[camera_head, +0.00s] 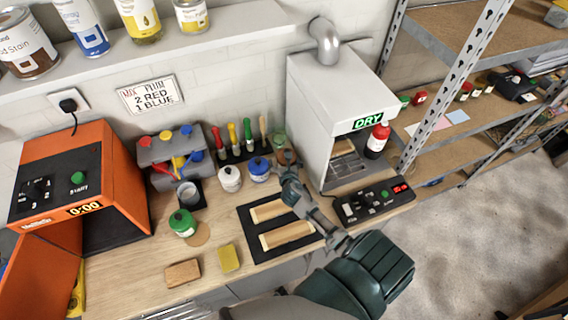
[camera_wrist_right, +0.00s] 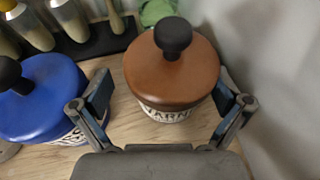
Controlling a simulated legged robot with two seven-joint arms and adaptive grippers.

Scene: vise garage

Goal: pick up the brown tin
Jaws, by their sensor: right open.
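The brown tin (camera_wrist_right: 172,72) has a brown lid with a black knob and a white label with dark lettering. It stands upright on the bench in the right wrist view. In the head view the brown tin (camera_head: 287,157) shows only in part behind my right gripper (camera_head: 287,172). In the wrist view my right gripper (camera_wrist_right: 163,95) is open, with one finger on each side of the tin; I cannot tell if either touches it. My left gripper is not in view.
A blue-lidded tin (camera_wrist_right: 40,98) stands close left of the left finger. Brushes in a dark rack (camera_head: 240,150) stand behind. The grey DRY machine (camera_head: 328,95) is close on the right. A dark mat with wood strips (camera_head: 256,238) lies in front.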

